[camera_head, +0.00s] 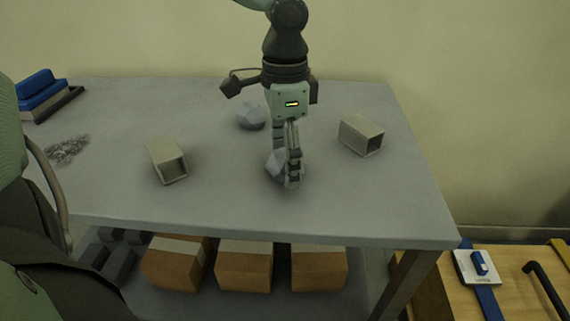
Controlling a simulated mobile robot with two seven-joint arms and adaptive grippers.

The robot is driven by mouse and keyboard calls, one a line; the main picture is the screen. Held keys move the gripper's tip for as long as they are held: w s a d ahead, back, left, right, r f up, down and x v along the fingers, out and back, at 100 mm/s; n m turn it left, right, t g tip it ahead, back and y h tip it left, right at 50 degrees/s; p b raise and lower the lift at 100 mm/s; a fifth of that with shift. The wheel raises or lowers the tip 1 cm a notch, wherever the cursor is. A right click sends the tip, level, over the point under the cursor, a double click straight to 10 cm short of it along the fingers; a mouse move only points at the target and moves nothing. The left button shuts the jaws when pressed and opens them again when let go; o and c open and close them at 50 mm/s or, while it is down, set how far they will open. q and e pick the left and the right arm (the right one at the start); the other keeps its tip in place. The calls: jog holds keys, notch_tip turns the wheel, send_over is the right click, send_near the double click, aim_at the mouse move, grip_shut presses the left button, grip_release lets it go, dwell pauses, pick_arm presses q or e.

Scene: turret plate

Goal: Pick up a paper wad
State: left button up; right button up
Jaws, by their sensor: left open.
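A grey faceted paper wad (273,162) lies on the grey table (225,205) near its middle. My left gripper (285,168) points down at this wad, open. One finger is in front of the wad's right side and hides part of it; the other finger shows behind it. Whether either finger touches the wad cannot be told. A second grey wad (250,115) lies farther back, left of the gripper and apart from it. My right gripper is not in view.
Open square tubes lie on the table left (167,161) and right (360,135) of the gripper. A blue block (42,91) on a dark base and a pile of grey bits (67,150) are at far left. Cardboard boxes (244,268) stand below. The table's front middle is clear.

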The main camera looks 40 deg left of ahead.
pick_arm(q)
jog(key=shift+f, duration=0.4)
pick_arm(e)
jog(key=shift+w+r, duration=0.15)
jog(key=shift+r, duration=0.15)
pick_arm(q)
jog(key=shift+c, duration=0.2)
jog(key=c, duration=0.9)
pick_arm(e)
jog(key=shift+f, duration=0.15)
